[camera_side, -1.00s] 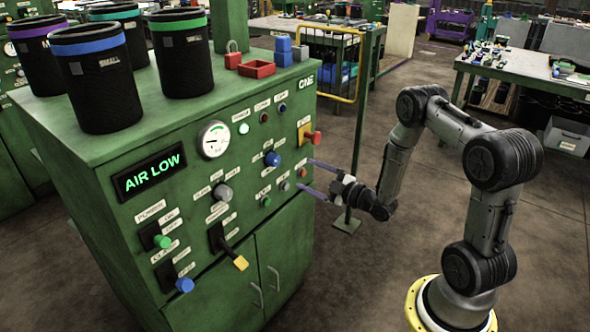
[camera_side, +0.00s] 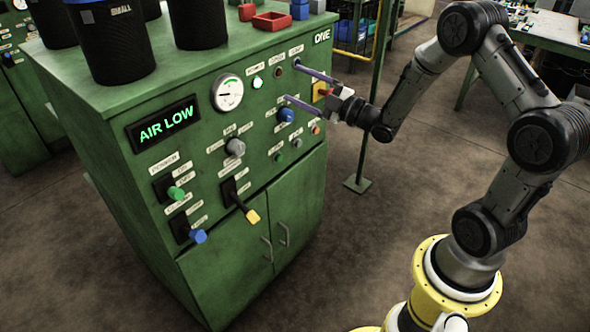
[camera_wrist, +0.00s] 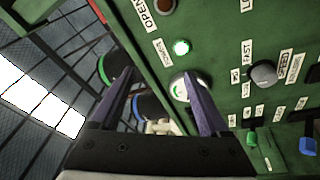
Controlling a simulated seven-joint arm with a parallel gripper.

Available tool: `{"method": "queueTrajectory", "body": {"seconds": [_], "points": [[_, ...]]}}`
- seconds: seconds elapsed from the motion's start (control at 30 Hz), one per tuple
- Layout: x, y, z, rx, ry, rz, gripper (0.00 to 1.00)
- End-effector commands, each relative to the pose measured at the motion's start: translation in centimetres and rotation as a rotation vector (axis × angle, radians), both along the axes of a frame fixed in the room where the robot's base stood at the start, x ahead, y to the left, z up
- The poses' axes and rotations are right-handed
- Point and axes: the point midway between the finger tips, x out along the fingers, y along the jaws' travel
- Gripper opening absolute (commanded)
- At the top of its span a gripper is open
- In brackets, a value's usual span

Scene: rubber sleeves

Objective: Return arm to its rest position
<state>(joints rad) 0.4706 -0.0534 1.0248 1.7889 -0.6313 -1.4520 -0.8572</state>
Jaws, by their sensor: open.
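My gripper (camera_side: 308,88) is open, its two purple fingers spread apart with nothing between them. In the side view it stands at the right part of the green cabinet's front panel (camera_side: 212,180), by the red and yellow switch (camera_side: 320,91) and the blue knob (camera_side: 287,115). Whether the fingertips touch the panel cannot be told. In the wrist view the fingers (camera_wrist: 160,85) point along the panel, with the round gauge (camera_wrist: 180,90) behind the right finger. My arm is bent and reaches left from its yellow base.
The panel carries a lit "AIR LOW" display (camera_side: 167,122), a lever with a yellow end (camera_side: 252,216) and several knobs. Black sleeves (camera_side: 112,42) and a red tray (camera_side: 272,21) stand on top. A post (camera_side: 361,150) stands behind my gripper. Open floor lies between cabinet and base.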

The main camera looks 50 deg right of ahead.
Motion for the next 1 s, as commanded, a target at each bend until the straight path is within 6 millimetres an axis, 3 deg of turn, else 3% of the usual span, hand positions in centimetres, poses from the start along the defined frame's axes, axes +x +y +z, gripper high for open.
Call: {"method": "queueTrajectory", "body": {"seconds": [0.03,0.1,0.2,0.3,0.43,0.57,0.67,0.87,1.0], "points": [[0.5,1.7,4.0,-0.025,-0.019,0.012,0.8],[0.5,3.6,8.2,-0.028,0.0,0.003,0.8],[-0.4,5.3,12.4,0.006,0.052,-0.027,0.8],[-2.3,6.4,15.2,0.067,0.118,-0.064,0.8],[-5.6,7.4,17.2,0.176,0.218,-0.115,0.8],[-9.5,7.9,17.4,0.307,0.338,-0.166,0.8],[-12.8,8.1,16.4,0.417,0.447,-0.207,0.8],[-19.9,8.7,12.1,0.641,0.705,-0.306,0.8],[-24.8,9.0,7.8,0.785,0.917,-0.413,0.8]]}}
